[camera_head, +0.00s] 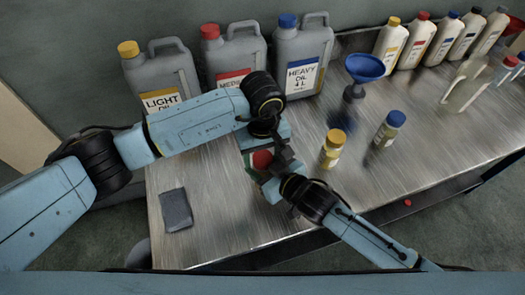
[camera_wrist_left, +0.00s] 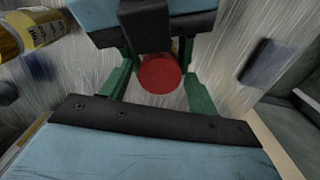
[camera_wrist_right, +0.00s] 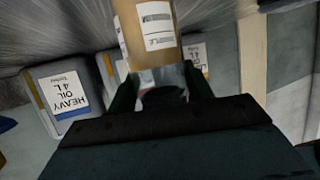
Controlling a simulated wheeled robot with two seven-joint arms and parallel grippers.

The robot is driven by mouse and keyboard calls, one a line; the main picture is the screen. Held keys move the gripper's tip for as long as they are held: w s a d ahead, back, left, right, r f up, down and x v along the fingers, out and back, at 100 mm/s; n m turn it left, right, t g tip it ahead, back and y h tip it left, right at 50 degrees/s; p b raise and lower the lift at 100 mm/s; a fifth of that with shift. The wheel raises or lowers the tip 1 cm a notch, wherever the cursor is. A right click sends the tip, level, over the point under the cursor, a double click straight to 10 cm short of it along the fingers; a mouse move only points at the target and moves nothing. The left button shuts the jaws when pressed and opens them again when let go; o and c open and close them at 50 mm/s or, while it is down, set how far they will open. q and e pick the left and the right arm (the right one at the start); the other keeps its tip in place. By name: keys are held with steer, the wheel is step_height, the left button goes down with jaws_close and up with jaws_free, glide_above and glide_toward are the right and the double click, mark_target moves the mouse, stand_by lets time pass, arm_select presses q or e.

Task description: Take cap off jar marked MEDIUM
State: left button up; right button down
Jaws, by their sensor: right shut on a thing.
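The jar with the red cap (camera_head: 261,159) is held over the front of the table. Its amber body with a white label (camera_wrist_right: 155,35) shows in the right wrist view; I cannot read the word MEDIUM on it. My right gripper (camera_wrist_right: 162,92) is shut on the jar's upper part. My left gripper (camera_head: 262,148) is above the jar, partly hidden by its own arm in the head view. In the left wrist view the red cap (camera_wrist_left: 160,73) lies between the green fingers of the left gripper, which are open with gaps at both sides.
A yellow-capped jar (camera_head: 333,150) and a blue-capped jar (camera_head: 387,130) stand to the right. Large oil jugs (camera_head: 300,62) line the back left, several bottles (camera_head: 415,42) the back right. A blue funnel (camera_head: 364,68) stands between. A dark flat block (camera_head: 175,210) lies front left.

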arm_select(q)
steer(key=c, duration=0.9)
steer(key=n, duration=0.3)
steer(key=shift+n, duration=0.3)
steer(key=shift+c, duration=0.2)
steer(key=n, duration=0.3)
steer(key=shift+n, duration=0.4)
steer(key=n, duration=0.6)
steer(key=o, duration=1.1)
steer(key=shift+r, duration=0.1)
